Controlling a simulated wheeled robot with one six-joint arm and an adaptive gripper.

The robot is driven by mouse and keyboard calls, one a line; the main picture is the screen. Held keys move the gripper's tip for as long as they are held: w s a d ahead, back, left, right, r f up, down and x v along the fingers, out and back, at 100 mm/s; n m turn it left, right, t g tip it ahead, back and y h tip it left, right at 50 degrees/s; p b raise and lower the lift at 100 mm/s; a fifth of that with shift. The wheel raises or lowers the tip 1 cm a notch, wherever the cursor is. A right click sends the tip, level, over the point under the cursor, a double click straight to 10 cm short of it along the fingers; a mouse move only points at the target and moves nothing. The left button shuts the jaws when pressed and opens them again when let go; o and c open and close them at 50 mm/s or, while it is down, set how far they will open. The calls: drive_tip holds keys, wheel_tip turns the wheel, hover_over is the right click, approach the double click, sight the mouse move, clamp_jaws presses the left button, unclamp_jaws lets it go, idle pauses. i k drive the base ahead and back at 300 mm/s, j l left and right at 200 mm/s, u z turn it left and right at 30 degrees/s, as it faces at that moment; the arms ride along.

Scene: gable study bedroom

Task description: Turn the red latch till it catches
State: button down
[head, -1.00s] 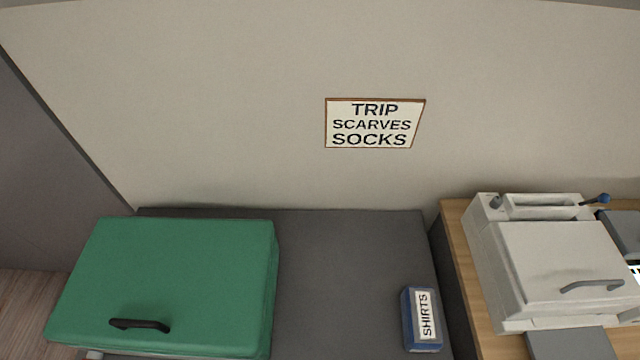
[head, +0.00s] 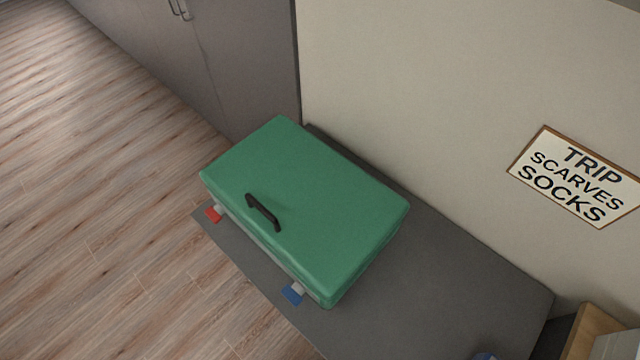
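The red latch (head: 213,215) is a small red tab at the front edge of the green suitcase (head: 310,205), near its left end. A blue latch (head: 292,293) sits on the same edge, near the right end. The suitcase lid is down, with a black handle (head: 264,212) on it. The suitcase lies on a dark grey bench top (head: 440,265). Whether either latch is caught is too small to tell. My gripper is not in view.
A sign reading TRIP, SCARVES, SOCKS (head: 580,176) is on the wall. Grey cabinets (head: 170,60) stand behind at the left. The wooden floor (head: 100,200) in front of the bench is clear. A wooden desk corner (head: 595,325) shows at the lower right.

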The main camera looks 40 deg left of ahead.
sight(215, 213)
drive_tip(key=u, duration=1.15)
drive_tip(key=i+u, duration=0.1)
drive_tip(key=u, duration=0.95)
